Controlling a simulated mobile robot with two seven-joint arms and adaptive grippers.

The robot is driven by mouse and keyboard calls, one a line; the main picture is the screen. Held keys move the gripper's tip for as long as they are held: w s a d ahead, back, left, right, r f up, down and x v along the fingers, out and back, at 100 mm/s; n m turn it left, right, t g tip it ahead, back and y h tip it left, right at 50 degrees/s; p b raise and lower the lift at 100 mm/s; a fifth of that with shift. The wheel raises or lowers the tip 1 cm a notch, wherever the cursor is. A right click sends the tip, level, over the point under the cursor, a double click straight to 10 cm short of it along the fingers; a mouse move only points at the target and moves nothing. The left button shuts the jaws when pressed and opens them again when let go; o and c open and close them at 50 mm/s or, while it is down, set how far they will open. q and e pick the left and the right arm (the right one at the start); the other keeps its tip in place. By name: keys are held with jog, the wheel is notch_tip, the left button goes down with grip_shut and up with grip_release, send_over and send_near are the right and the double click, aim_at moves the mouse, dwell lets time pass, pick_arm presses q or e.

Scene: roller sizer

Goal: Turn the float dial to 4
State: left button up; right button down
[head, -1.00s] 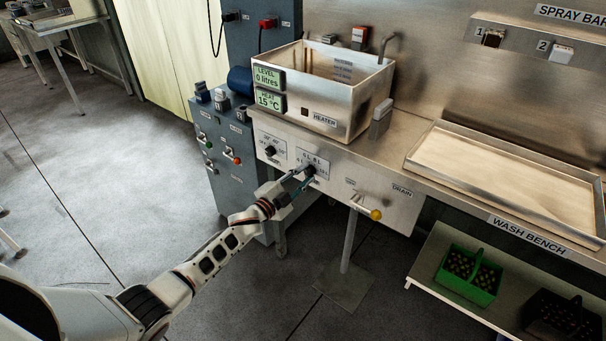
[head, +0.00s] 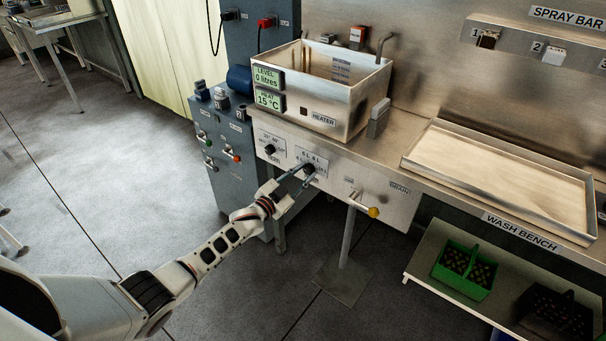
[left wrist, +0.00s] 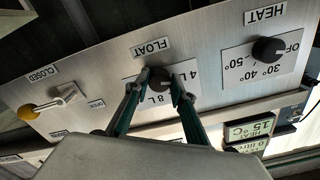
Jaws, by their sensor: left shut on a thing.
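The float dial (head: 308,167) is a small dark knob on the steel front panel under the heated tank. In the left wrist view the float dial (left wrist: 158,80) sits below a FLOAT label (left wrist: 151,48), with 4 L and 8 L marks beside it. My left gripper (head: 302,177) reaches it from the lower left. In the left wrist view its two fingers (left wrist: 157,88) are closed on either side of the knob. The fingers and knob partly cover the scale, and I cannot tell which mark the dial points to. My right gripper is not in view.
The heat dial (left wrist: 268,50) is beside the float dial. A yellow-tipped drain lever (head: 372,212) is on its other side. The tank (head: 337,115) displays 0 litres and 15 °C. A shallow tray (head: 500,180) is at right, with a green crate (head: 465,270) on the shelf below.

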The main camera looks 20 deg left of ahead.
pick_arm(q)
jog(key=o, duration=1.1)
jog(key=v, duration=1.2)
jog(key=s+d+f+n+g+y, duration=0.1)
jog(key=s+f, duration=0.3)
jog(key=s, duration=0.6)
jog(key=s+d+f+n+g+y, duration=0.1)
jog(key=s+f, duration=0.4)
jog(key=s, duration=0.6)
jog(key=s+d+f+n+g+y, duration=0.1)
jog(key=s+d+f+n+g, duration=0.2)
jog(key=s, duration=0.8)
notch_tip(320, 180, down, 2)
jog(key=shift+d+g+y, duration=0.3)
jog(key=shift+d+g, duration=0.4)
jog(key=shift+d, duration=0.3)
